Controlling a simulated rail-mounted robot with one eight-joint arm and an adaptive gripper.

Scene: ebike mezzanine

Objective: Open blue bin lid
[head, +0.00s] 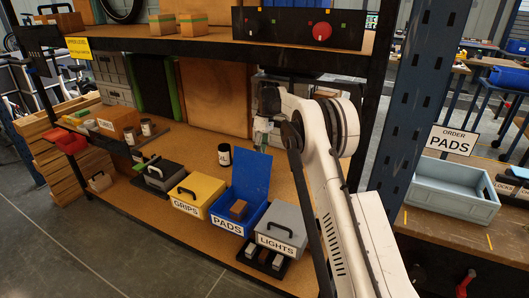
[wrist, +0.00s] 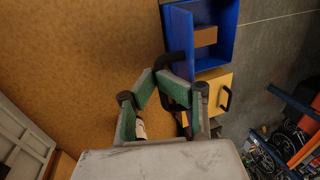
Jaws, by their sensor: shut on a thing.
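The blue bin (head: 228,228) labelled PADS stands on the shelf between the yellow and grey bins. Its blue lid (head: 252,172) is raised steeply, and a brown block (head: 238,209) shows inside. In the wrist view the blue bin (wrist: 229,25) and lid (wrist: 180,38) are at the top. My gripper (head: 262,142) is at the lid's upper edge, behind it. In the wrist view my gripper's (wrist: 161,82) green-padded fingers are closed around the black handle (wrist: 178,62) on the lid's outer side. The exact contact is partly hidden.
The yellow GRIPS bin (head: 203,190) and grey LIGHTS bin (head: 285,222) flank it, lids down. A dark jar (head: 224,155) stands behind. The upper shelf (head: 190,47) and blue post (head: 412,90) bound the space. Open wooden shelf lies behind the bins.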

